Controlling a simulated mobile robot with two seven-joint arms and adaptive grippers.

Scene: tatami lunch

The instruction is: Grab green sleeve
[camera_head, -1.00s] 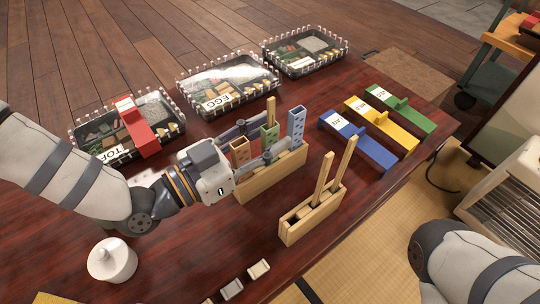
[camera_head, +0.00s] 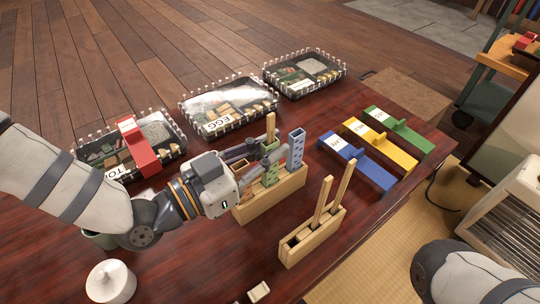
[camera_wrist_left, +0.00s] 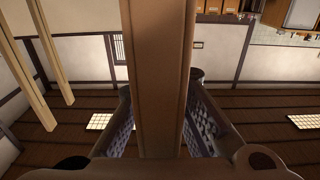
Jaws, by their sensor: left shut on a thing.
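The green sleeve (camera_head: 270,174) stands upright in the wooden holder (camera_head: 268,199), a chopstick rising from it. My left gripper (camera_head: 265,152) reaches in from the left with its fingers on either side of the sleeve, shut on its upper part. The brown sleeve (camera_head: 240,164) stands between the fingers, closer to the palm; it fills the middle of the left wrist view (camera_wrist_left: 160,80) and hides the green sleeve and the contact there. The blue sleeve (camera_head: 295,149) stands just beyond at the right. My right gripper is out of view.
A second wooden holder (camera_head: 312,238) with two upright sticks stands in front. Blue (camera_head: 352,166), yellow (camera_head: 382,149) and green (camera_head: 400,133) labelled pieces lie at the right. Lunch boxes, one labelled EGG (camera_head: 240,118), line the back. A white lidded pot (camera_head: 110,284) stands at front left.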

